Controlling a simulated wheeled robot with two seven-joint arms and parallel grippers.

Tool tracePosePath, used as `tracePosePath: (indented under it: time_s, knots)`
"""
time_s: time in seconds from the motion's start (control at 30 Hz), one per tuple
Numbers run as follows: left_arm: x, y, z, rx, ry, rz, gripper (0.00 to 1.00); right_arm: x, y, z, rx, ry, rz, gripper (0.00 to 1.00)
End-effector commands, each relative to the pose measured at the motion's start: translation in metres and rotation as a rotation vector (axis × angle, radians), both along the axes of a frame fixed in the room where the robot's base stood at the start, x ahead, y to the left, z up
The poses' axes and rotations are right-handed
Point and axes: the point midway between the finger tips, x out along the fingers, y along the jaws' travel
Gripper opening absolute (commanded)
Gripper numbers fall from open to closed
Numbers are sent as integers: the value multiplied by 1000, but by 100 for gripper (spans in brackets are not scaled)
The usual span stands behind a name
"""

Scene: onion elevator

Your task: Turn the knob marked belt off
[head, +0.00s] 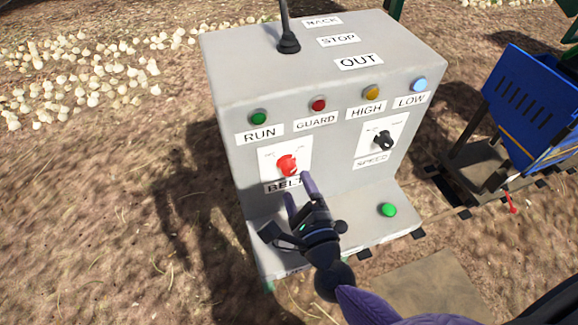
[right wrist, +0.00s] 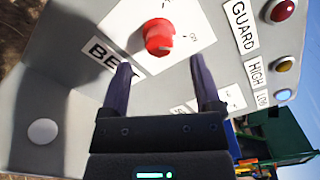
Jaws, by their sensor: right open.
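The red knob (head: 288,165) sits on a white plate marked BELT on the front of the grey control box (head: 228,155). The red knob (right wrist: 158,37) also shows in the right wrist view, ahead of and between the fingertips. My right gripper (head: 298,184) is open and just below the knob, one finger partly over the BELT label. In the right wrist view the gripper (right wrist: 160,62) has its two fingers apart with nothing between them, and the knob looks apart from both. My left gripper is not in view.
A black SPEED knob (head: 384,140) is right of the red knob. Lamps marked RUN, GUARD, HIGH and LOW line the box above. A green button (head: 388,210) sits on the lower ledge. A black lever (head: 288,40) stands on top. A blue cart (head: 535,110) is at right.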

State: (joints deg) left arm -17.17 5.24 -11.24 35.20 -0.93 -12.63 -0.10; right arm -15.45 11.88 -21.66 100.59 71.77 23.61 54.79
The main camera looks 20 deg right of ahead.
Motion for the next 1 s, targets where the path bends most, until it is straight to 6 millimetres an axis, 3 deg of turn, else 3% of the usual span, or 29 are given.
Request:
tracePosePath:
  time_s: [0.1, 0.2, 0.6, 1.0]
  knots:
    - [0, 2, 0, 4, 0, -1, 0, 27, 1, 1, -1, -3, 1, 81]
    - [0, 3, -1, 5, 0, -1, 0, 42, 2, 0, -2, 0, 2, 81]
    - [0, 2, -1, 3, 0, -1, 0, 54, 2, -1, -5, 2, 2, 81]
    - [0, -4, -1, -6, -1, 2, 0, 54, 2, -1, -5, 3, 3, 0]
